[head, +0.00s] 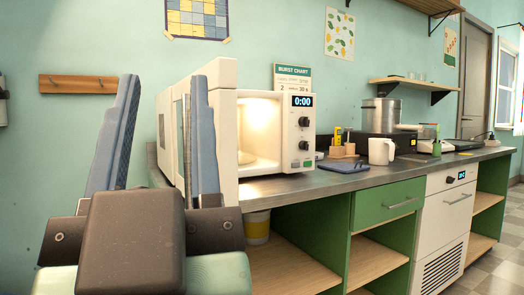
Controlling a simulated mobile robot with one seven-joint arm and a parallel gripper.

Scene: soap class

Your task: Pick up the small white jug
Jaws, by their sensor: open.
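A small white jug (379,152) stands upright on the grey counter (285,186), right of the microwave and in front of the steel pot. Its handle seems to be on its right side. My gripper (163,82) is large in the left foreground. Its two blue-grey fingers point up and stand wide apart, with nothing held between them. It is well to the left of the jug and nearer the camera, in front of the microwave's left part.
A white microwave (301,132) stands with its door (226,130) open. A dark flat pad (343,167) and a wooden block (343,151) lie left of the jug. A steel pot (381,115) sits behind it. Green cabinets with a drawer (388,202) are below.

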